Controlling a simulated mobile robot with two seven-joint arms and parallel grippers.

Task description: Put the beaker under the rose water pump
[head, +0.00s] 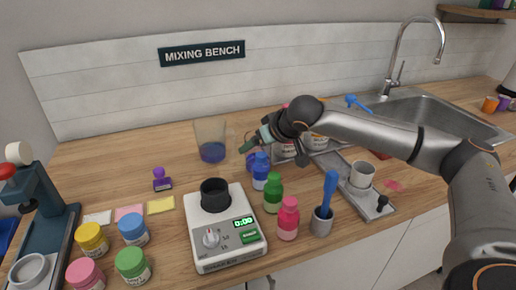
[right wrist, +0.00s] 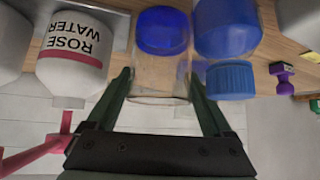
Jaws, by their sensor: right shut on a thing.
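The clear glass beaker (head: 211,135) is upright over the back of the counter, with blue showing at its bottom. In the right wrist view, which looks upside down, the beaker (right wrist: 160,70) sits between the two fingers. The white rose water bottle (right wrist: 75,52) with its pink pump (right wrist: 55,140) stands beside it at the left of that view. In the head view my gripper and arm partly cover the bottles there. I cannot tell whether the beaker touches the counter. My left gripper is out of view.
A blue bottle (head: 260,178), green bottle (head: 272,195) and pink bottle (head: 288,220) stand in front of my gripper. A white scale (head: 222,253) holds a black cup (head: 214,193). A metal tray (head: 338,167) lies to the right. Coloured jars (head: 133,228) crowd the front left.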

